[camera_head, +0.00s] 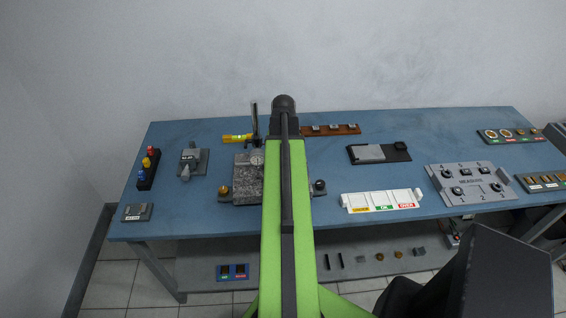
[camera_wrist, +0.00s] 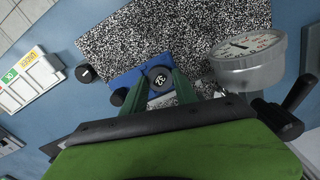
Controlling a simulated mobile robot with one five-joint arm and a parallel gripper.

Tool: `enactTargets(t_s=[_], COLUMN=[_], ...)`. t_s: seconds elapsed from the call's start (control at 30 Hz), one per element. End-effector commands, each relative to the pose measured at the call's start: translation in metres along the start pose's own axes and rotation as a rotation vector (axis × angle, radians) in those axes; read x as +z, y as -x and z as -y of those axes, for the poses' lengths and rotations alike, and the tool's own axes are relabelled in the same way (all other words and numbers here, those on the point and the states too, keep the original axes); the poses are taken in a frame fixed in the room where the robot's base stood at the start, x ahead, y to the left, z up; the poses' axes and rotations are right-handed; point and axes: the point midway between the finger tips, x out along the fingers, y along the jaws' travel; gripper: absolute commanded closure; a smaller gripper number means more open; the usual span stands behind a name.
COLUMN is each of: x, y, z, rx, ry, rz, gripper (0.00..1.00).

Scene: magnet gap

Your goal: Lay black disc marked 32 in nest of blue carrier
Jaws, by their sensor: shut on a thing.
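My gripper (camera_wrist: 161,76) shows in the wrist view, pointing down with its green fingers on either side of a small black disc (camera_wrist: 160,79). It is shut on the disc. The disc has a white two-digit mark, tilted and hard to read. The blue carrier (camera_wrist: 128,80) shows around and behind the fingers, against the speckled granite plate (camera_wrist: 180,32). The disc is over the carrier; whether it touches the nest cannot be told. In the head view my arm hides the gripper, disc and carrier.
A dial gauge (camera_wrist: 246,50) stands close right of the fingers in the wrist view. A black knob (camera_wrist: 86,73) is on the left. A white sorting tray (camera_head: 381,201) lies right of the granite plate (camera_head: 246,188). A grey panel (camera_head: 470,184) stands farther right on the blue table.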

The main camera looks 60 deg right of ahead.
Motion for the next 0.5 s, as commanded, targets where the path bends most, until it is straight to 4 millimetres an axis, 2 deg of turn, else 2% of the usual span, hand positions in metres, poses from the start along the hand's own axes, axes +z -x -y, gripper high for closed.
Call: enactTargets(t_s=[0.37, 0.4, 0.5], x=[0.0001, 0.0002, 0.0002], y=[-0.0036, -0.003, -0.003], z=[0.0005, 0.0006, 0.0007], rx=[0.0, 0.0, 0.0], ry=[0.001, 0.001, 0.001], rz=[0.0, 0.0, 0.0], gripper=[1.0, 0.6, 0.47])
